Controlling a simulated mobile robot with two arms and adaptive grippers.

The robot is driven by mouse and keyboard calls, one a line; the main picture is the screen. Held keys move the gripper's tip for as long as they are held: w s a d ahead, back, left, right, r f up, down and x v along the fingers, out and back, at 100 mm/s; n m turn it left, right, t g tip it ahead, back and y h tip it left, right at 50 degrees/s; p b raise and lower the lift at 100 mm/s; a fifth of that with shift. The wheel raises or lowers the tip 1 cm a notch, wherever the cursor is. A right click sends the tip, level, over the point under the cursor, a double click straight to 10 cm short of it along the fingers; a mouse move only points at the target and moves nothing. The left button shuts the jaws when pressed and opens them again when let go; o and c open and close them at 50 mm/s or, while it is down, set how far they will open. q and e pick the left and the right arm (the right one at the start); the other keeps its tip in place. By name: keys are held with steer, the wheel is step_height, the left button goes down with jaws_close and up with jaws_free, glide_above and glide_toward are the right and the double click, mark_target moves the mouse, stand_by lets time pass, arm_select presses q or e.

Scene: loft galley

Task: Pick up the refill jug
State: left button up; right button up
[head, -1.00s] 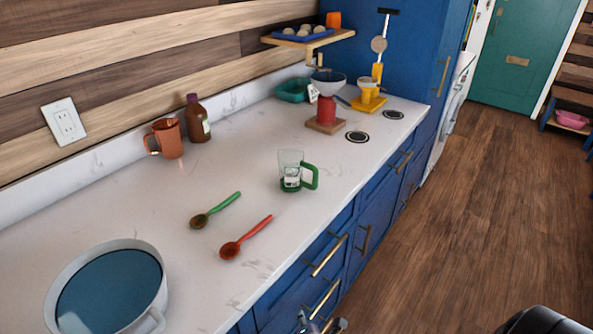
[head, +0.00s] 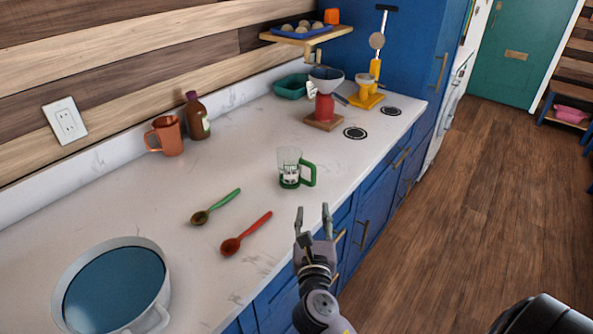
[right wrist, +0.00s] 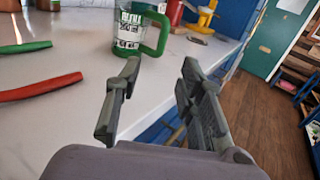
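The refill jug (head: 290,168) is a clear cup with a green base and a green handle on its right side. It stands upright on the white counter. In the right wrist view the jug (right wrist: 129,32) shows printed lettering and stands beyond the fingertips. My right gripper (head: 313,212) is open and empty, in front of the jug at the counter's front edge, apart from it. Its two fingers (right wrist: 157,78) are spread in the right wrist view. My left gripper is not in view.
A green spoon (head: 217,207) and a red spoon (head: 246,234) lie left of my right gripper. A large white pot (head: 158,292) stands at the near left. A copper mug (head: 169,137) and brown bottle (head: 197,117) stand by the wall. A red stand (head: 324,108) is farther back.

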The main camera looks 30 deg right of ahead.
mark_target(314, 178)
steer(key=p+x, duration=0.1)
steer(key=x, duration=0.9)
steer(key=shift+s, duration=0.1)
steer(key=p+x, duration=0.1)
steer(key=x, duration=0.3)
steer(key=shift+d+r, duration=0.1)
steer(key=shift+d, duration=0.2)
steer(key=shift+w+d, duration=0.25)
steer(key=shift+w, duration=0.15)
steer(key=shift+s, duration=0.1)
steer(key=shift+c, duration=0.6)
jaws_close()
